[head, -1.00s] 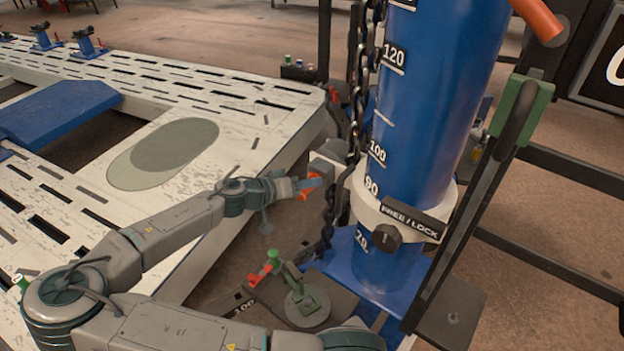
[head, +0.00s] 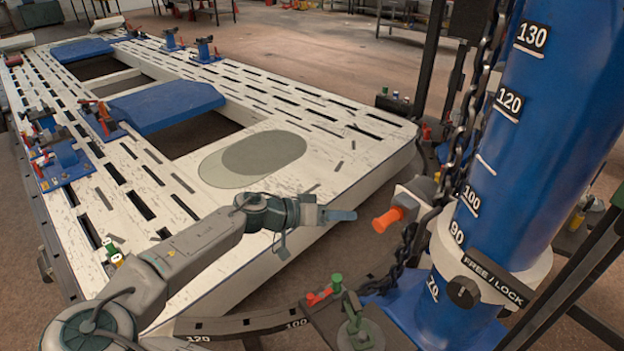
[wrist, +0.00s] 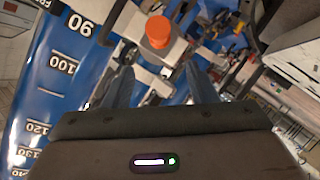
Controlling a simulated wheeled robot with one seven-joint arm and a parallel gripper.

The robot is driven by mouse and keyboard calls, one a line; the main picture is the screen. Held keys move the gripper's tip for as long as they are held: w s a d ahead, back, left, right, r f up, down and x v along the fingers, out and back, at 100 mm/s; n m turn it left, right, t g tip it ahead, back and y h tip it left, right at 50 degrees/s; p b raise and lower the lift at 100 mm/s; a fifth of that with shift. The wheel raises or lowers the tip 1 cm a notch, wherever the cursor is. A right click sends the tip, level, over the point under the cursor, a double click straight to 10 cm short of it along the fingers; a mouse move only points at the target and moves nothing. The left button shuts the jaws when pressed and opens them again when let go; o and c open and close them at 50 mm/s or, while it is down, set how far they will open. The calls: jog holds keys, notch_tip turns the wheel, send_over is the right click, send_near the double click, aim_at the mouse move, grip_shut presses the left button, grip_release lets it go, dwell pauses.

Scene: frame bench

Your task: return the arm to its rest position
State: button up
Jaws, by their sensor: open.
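My arm reaches from the lower left in the head view, and my gripper (head: 340,215) points right over the near corner of the bench. In the wrist view my gripper (wrist: 155,82) shows two blue-grey fingers spread apart with nothing between them. An orange knob (head: 388,219) on a grey housing is just right of the fingertips, with a visible gap in the head view. In the wrist view the orange knob (wrist: 158,31) appears beyond the fingertips.
A blue column (head: 500,170) with height marks stands right, with a chain (head: 478,90) beside it. The white slotted bench (head: 330,150) fills the left and middle. Below the gripper is a dark base with a green-handled clamp (head: 354,325). Open floor lies behind the bench.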

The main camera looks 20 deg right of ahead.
jog(key=s+f+n+g+y, duration=0.2)
jog(key=s+f+g+y, duration=0.2)
jog(key=s+f+y, duration=0.55)
jog(key=s+a+r+n+t+y, duration=0.2)
jog(key=s+a+r+n+t, duration=0.1)
jog(key=r, duration=0.5)
jog(key=s+a+r+n+t+y+p, duration=0.1)
jog(key=s+a+r+n+t+y, duration=0.2)
jog(key=s+r, duration=0.3)
notch_tip(320, 180, up, 3)
jog(key=shift+a+r+n+t, duration=0.1)
jog(key=shift+a+n+t, duration=0.2)
jog(key=shift+a+n, duration=0.55)
jog(key=shift+d, duration=0.15)
